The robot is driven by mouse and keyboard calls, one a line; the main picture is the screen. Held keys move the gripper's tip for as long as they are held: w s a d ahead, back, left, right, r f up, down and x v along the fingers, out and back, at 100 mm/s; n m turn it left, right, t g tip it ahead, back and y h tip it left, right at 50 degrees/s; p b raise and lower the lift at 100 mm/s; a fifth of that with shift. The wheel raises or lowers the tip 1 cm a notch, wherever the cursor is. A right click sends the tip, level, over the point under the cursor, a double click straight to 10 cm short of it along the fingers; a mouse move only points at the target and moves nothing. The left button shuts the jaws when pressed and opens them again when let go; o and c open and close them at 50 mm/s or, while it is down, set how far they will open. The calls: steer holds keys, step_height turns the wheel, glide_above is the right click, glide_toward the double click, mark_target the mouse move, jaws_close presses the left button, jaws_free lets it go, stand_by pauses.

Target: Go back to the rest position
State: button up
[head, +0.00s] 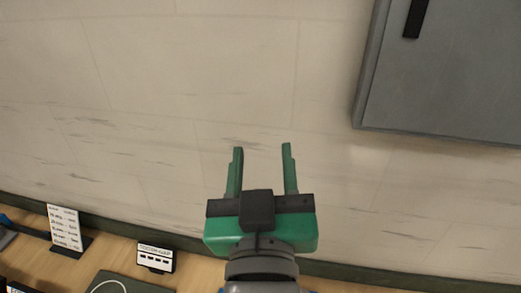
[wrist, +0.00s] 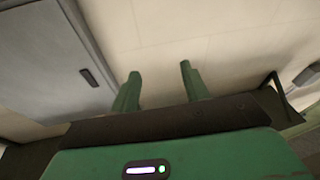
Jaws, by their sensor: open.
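My gripper (head: 262,165) is green with a dark grey palm. In the head view its two fingers point up the picture and stand well apart. It is open with nothing between the fingers, in front of a pale panelled wall. In the wrist view my gripper (wrist: 158,85) also shows open and empty, its fingers seen against the pale wall.
A grey cabinet (head: 445,85) with a dark handle is at upper right. A wooden surface (head: 190,275) along the bottom holds a white text sign (head: 65,228), a small label stand (head: 156,257) and a dark green mat (head: 125,284). The wall around the gripper is bare.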

steer(key=s+r+t+p, duration=0.2)
steer(key=s+r, duration=0.2)
steer(key=r, duration=0.3)
steer(key=s+r+m+t+p, duration=0.1)
steer(key=s+r+t, duration=0.1)
steer(key=s+r, duration=0.2)
step_height(320, 180, up, 3)
steer(key=shift+s+f+m+p, duration=0.1)
steer(key=shift+s+m+p, duration=0.15)
steer(key=shift+m+p, duration=0.1)
steer(key=shift+a, duration=0.1)
